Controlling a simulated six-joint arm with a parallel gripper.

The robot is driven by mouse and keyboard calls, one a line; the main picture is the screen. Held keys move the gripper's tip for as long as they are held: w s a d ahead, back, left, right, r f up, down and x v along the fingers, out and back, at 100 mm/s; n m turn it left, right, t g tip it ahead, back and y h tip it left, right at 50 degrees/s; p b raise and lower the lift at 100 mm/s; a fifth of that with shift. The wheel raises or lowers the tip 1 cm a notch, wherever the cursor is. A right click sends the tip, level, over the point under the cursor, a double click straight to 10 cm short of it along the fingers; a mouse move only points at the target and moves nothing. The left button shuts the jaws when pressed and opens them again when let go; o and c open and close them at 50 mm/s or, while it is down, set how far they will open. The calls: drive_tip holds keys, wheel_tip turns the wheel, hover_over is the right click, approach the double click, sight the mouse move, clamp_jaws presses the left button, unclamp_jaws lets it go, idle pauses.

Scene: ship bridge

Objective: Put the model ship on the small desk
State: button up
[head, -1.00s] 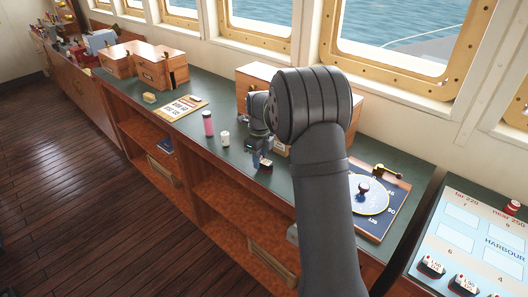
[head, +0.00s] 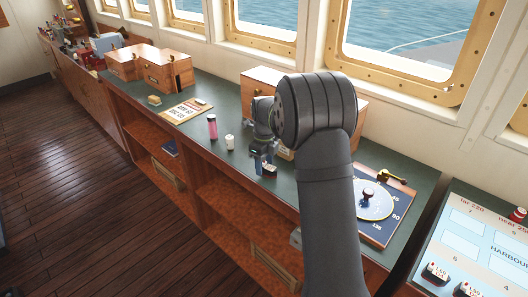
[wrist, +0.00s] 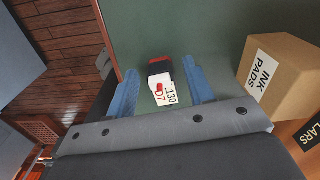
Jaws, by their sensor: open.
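A small model ship (wrist: 160,80), with a dark hull, white top marked 130 D7 and red details, stands on the green counter top (wrist: 200,30). In the head view the ship (head: 268,170) shows just below my gripper (head: 263,158). In the wrist view my gripper (wrist: 162,88) is open, its blue fingers to the left and right of the ship with a gap on both sides. At the lower right of the head view is a separate pale surface lettered HARBOUR (head: 470,240), with similar ships on it. I cannot tell for sure that this is the small desk.
An INK PADS box (wrist: 280,72) stands close to the right of my gripper. A pink bottle (head: 212,127) and a white jar (head: 230,142) stand to its left. A blue board with a dial (head: 395,220) lies to the right. A wooden box (head: 255,85) stands behind.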

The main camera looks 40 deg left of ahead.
wheel_tip(320, 180, up, 16)
drive_tip(key=shift+a+r, duration=0.15)
drive_tip(key=shift+r, duration=0.05)
drive_tip(key=shift+o, duration=0.5)
drive_tip(key=shift+r, duration=0.35)
approach(264, 162)
drive_tip(key=f, duration=1)
drive_tip(key=shift+d, duration=0.25)
drive_tip(key=shift+c, duration=0.2)
drive_tip(key=c, duration=1.1)
